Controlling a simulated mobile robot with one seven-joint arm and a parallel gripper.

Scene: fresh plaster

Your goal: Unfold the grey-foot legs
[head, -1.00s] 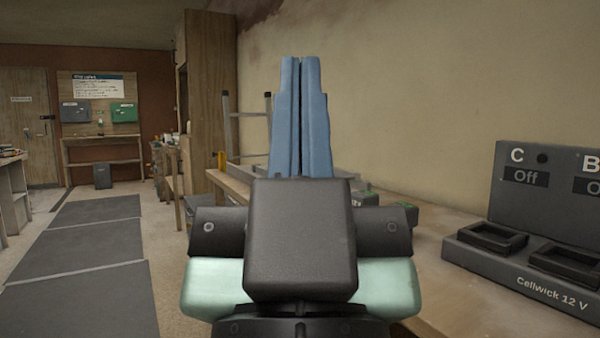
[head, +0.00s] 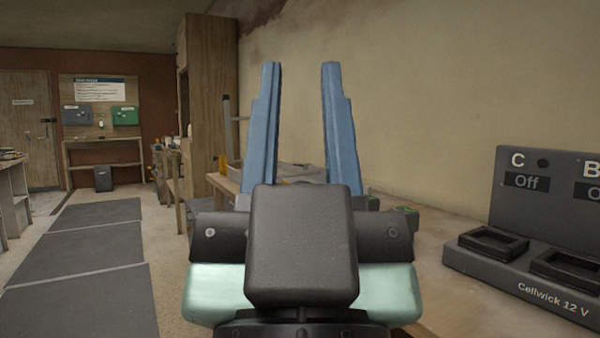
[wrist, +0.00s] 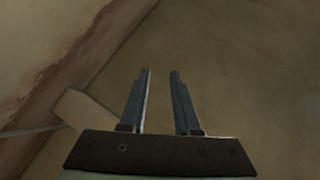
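My gripper (head: 300,68) points up and forward in the middle of the head view, its two blue fingers spread apart with nothing between them. It also shows open and empty in the wrist view (wrist: 160,74). I cannot make out the grey-foot legs for certain. A thin grey metal upright (head: 228,130) stands behind my left finger, by the far end of the bench; the finger hides the rest of it, and no feet show. My gripper touches nothing that I can see.
A workbench (head: 440,240) runs along the plaster wall at the right. It bears a dark charger (head: 540,285) marked Cellwick 12 V, its panel reading Off. Small green-topped items sit partly behind my arm. Grey floor mats (head: 85,255) at the left lie clear.

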